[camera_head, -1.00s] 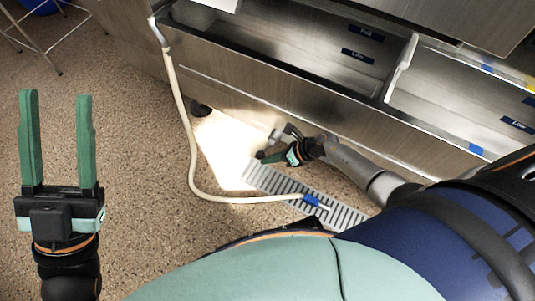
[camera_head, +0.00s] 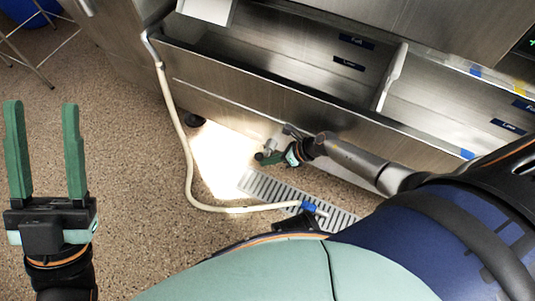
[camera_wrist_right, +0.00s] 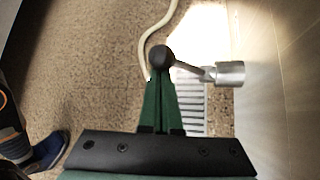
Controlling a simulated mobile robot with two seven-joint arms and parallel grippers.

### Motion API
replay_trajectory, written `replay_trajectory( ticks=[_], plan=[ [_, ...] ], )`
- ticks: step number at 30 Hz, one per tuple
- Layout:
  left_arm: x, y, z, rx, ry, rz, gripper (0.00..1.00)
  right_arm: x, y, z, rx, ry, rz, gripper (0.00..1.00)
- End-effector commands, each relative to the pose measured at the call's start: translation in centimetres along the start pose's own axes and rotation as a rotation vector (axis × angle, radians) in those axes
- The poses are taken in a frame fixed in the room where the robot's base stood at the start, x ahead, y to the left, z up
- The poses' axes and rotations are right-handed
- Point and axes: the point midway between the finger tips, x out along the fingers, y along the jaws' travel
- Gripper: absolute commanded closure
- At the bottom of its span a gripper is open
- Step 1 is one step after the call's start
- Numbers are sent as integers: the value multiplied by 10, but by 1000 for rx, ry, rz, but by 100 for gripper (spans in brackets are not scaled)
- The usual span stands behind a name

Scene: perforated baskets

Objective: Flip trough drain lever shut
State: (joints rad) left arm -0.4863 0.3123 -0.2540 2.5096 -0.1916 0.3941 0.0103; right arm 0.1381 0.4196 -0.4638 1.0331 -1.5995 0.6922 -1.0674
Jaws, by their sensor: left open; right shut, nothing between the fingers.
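The drain lever shows in the right wrist view as a dark round knob (camera_wrist_right: 161,59) on a thin rod that runs right to a metal valve fitting (camera_wrist_right: 229,73) by the trough wall. My right gripper (camera_wrist_right: 161,85) is shut and empty, with its fingertips right at the knob; I cannot tell if they touch. In the head view my right gripper (camera_head: 276,157) is low beside the steel trough (camera_head: 270,97), near the valve, and the knob is small there. My left gripper (camera_head: 42,150) is open and empty, raised over the floor at the left.
A pale hose (camera_head: 181,130) hangs from the trough's left end and curves to a blue fitting (camera_head: 309,206) over the slotted floor drain (camera_head: 265,187). The trough has a white divider (camera_head: 391,77).

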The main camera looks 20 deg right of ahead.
Motion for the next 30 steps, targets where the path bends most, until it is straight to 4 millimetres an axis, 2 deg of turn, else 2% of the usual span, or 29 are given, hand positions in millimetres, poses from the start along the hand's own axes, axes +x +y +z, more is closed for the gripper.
replay_trajectory(
  ticks=[19, 26, 30],
  plan=[
    [2, -2, -2, 0, 0, -3, 50, -4, 0, 6, -1, -5, -1, 100],
    [19, -12, -20, -17, 8, -15, 50, -27, 12, 29, -5, -5, 1, 100],
    [33, -19, -36, 10, 18, -10, 50, -44, 36, 31, -2, -1, 4, 100]
  ],
)
